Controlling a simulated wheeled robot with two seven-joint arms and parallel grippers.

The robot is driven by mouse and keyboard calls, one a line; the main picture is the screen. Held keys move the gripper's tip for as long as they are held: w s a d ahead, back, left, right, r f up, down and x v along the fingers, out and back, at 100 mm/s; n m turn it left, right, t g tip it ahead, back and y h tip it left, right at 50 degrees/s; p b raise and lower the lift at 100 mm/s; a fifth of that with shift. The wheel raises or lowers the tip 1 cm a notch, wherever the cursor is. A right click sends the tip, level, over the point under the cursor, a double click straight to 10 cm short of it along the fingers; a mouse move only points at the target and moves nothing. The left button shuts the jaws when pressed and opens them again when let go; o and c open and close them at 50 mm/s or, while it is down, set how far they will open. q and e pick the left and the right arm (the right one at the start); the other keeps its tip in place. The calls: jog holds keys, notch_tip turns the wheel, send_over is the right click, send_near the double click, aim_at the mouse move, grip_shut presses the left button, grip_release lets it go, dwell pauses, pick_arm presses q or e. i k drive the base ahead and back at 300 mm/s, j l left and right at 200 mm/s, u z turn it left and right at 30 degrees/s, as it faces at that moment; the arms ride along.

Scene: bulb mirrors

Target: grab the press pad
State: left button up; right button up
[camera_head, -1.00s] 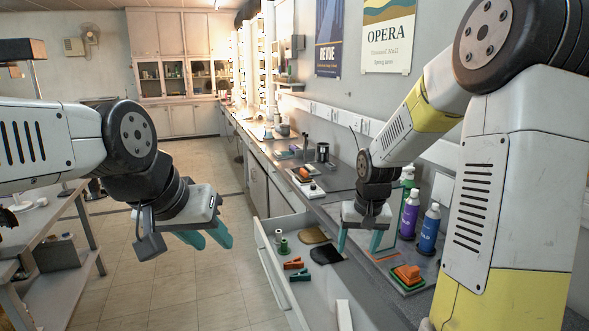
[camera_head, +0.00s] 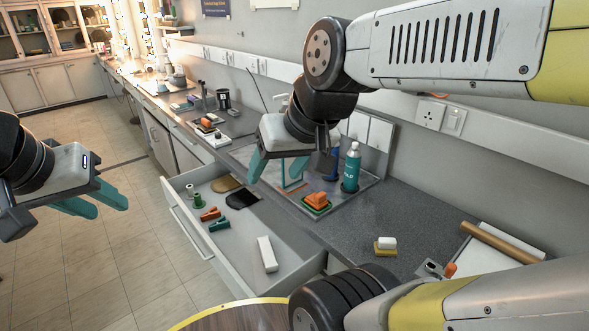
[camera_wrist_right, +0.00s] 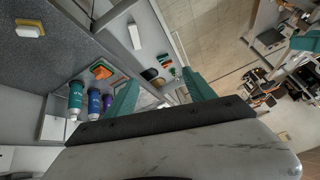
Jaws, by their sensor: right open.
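An orange-handled block on a green base (camera_head: 317,202) sits on a tray (camera_head: 345,205) on the counter; it also shows in the right wrist view (camera_wrist_right: 102,70). A white-topped yellow block (camera_head: 386,245) lies farther right on the counter, also in the right wrist view (camera_wrist_right: 30,28). I cannot tell for certain which is the press pad. My right gripper (camera_head: 278,171) is open and empty, above and left of the orange-handled block, apart from it. My left gripper (camera_head: 106,207) is open and empty, out over the floor at the left.
An open drawer (camera_head: 187,226) holds clips, spools, dark pads and a white block (camera_head: 267,254). A teal bottle (camera_head: 351,170) stands behind the orange-handled block; other bottles are partly hidden by my right gripper. A brown roll (camera_head: 498,242) lies at right. Bare counter (camera_head: 430,210) lies between.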

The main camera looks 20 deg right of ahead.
aim_at(385, 247)
jog(key=z, duration=1.8)
